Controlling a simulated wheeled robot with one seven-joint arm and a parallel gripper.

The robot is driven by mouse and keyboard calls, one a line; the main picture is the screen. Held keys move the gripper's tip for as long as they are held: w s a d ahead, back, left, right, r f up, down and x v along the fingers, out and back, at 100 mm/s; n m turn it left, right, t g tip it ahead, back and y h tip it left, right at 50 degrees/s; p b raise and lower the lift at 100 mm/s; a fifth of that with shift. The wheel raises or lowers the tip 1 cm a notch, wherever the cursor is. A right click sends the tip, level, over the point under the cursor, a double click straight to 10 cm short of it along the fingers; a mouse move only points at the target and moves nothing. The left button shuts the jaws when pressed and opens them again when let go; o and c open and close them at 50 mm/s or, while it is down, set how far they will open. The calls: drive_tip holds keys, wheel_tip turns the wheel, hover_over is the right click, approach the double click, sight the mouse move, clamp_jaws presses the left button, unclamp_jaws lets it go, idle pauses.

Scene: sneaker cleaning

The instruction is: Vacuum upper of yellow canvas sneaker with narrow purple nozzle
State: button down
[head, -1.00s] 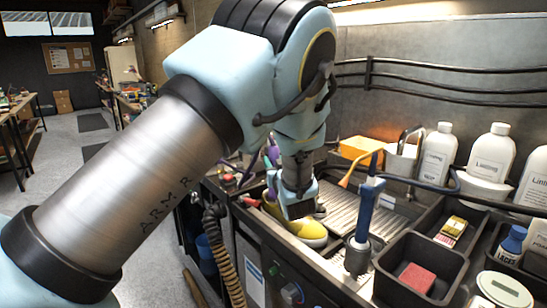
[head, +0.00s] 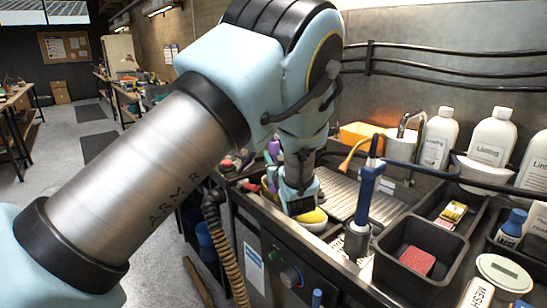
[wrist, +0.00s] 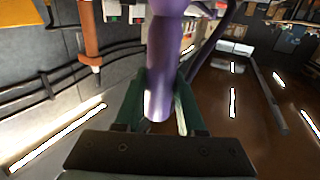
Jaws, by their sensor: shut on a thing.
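The yellow canvas sneaker (head: 313,220) sits in the sink area of the bench, mostly hidden behind my gripper. My gripper (head: 298,205) is over it, pointing down. In the wrist view, the green fingers of my gripper (wrist: 160,108) are shut on the narrow purple nozzle (wrist: 158,92). A bit of purple (head: 273,150) also shows beside the wrist in the head view. I cannot tell whether the nozzle tip touches the sneaker's upper.
A blue-handled tool (head: 366,200) stands upright in a holder right of my gripper. A black bin (head: 395,262) with a red sponge (head: 417,261) is at the front right. White bottles (head: 491,140) line the back. A ribbed drain board (head: 350,200) lies behind the sneaker.

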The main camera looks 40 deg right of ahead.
drive_tip(key=shift+s, duration=0.6)
drive_tip(key=shift+s+a, duration=0.1)
drive_tip(key=shift+s, duration=0.65)
idle(0.5)
